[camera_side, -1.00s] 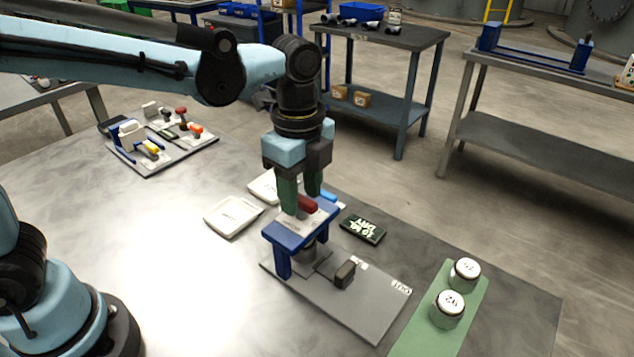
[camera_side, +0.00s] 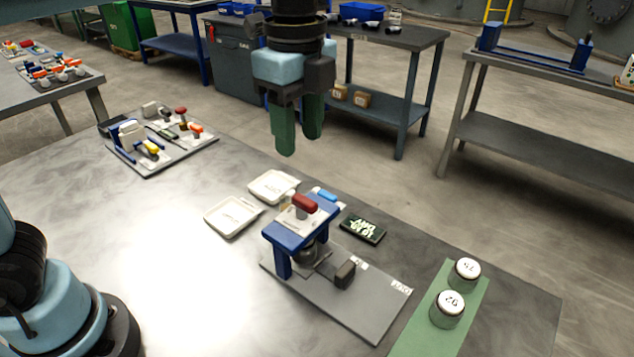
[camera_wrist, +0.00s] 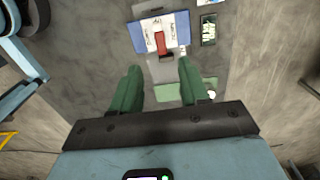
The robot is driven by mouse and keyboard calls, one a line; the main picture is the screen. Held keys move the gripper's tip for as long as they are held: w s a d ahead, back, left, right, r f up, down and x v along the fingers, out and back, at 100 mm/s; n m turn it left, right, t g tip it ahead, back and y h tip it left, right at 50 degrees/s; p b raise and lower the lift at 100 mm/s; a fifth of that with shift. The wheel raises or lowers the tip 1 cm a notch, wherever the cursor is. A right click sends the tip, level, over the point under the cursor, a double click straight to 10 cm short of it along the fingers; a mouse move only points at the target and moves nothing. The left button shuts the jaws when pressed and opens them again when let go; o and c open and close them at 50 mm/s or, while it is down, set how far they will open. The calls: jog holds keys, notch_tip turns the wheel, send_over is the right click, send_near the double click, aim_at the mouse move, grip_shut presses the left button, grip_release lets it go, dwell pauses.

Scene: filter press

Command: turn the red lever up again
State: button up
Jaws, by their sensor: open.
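The red lever (camera_side: 305,203) lies on top of the blue press frame (camera_side: 283,238), which stands on a grey base plate (camera_side: 372,305). In the wrist view the red lever (camera_wrist: 160,42) lies across the white label face of the blue press (camera_wrist: 139,36). My gripper (camera_side: 298,143) hangs well above the press with its green fingers pointing down. It is open and empty, with clear air between it and the lever. In the wrist view the fingers of my gripper (camera_wrist: 158,85) are spread apart, with the press beyond their tips.
Two white trays (camera_side: 231,218) lie behind and left of the press. A dark display (camera_side: 363,228) lies to its right. Two round weights (camera_side: 447,308) stand on a green mat (camera_side: 408,341) at the right. A board with small levers (camera_side: 170,158) lies at the back left.

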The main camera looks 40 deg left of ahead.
jog(key=shift+r, duration=0.8)
jog(key=s+a+f+n+t, duration=0.2)
jog(key=a+f+n, duration=0.4)
jog(key=n, duration=0.3)
jog(key=s+a+f+n+t, duration=0.3)
jog(key=a+f+n+t, duration=0.2)
jog(key=n, duration=0.4)
jog(key=shift+s+a+f, duration=0.3)
jog(key=shift+a+f, duration=0.2)
jog(key=shift+a, duration=0.75)
